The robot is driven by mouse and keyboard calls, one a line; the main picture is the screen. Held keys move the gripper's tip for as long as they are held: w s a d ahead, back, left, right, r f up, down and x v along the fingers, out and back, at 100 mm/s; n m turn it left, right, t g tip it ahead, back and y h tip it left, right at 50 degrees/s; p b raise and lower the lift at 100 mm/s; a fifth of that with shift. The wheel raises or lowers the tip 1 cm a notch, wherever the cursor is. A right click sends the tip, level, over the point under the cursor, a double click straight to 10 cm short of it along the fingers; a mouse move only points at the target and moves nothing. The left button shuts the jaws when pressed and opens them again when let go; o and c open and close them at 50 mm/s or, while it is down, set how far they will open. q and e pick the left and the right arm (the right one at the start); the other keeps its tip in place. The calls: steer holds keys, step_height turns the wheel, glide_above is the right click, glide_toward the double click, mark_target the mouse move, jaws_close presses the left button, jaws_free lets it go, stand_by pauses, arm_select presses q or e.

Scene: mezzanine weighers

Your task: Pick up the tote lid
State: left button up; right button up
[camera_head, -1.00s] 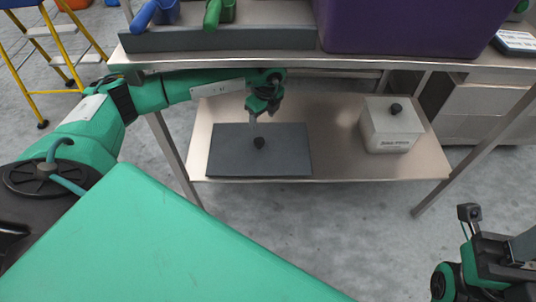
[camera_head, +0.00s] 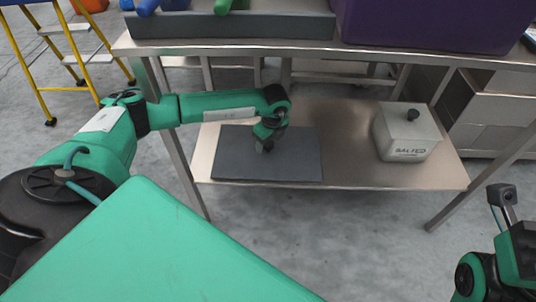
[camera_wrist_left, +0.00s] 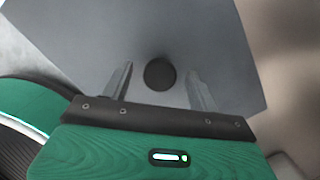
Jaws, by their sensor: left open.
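The tote lid (camera_head: 225,155) is a flat dark grey panel lying on the lower steel shelf, with a round black knob near its middle. My left gripper (camera_head: 264,147) reaches in from the left under the table top and points down over the lid. In the left wrist view the lid (camera_wrist_left: 170,25) fills much of the picture. The black knob (camera_wrist_left: 160,74) shows between the two open fingers, with a gap on each side. In the head view the gripper hides most or all of the knob. Part of my right arm shows at the lower right; its fingers are out of view.
A whitish box (camera_head: 408,135) with a black knob, marked "SALTED", stands right of the lid on the shelf (camera_head: 350,150). The table top (camera_head: 300,47) passes above, carrying a purple tote (camera_head: 430,22) and a grey tray (camera_head: 240,28) with scoops. A yellow ladder (camera_head: 30,75) stands far left.

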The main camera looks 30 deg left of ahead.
arm_select(q)
steer(key=shift+a+f, duration=0.1)
steer(key=shift+f, duration=0.65)
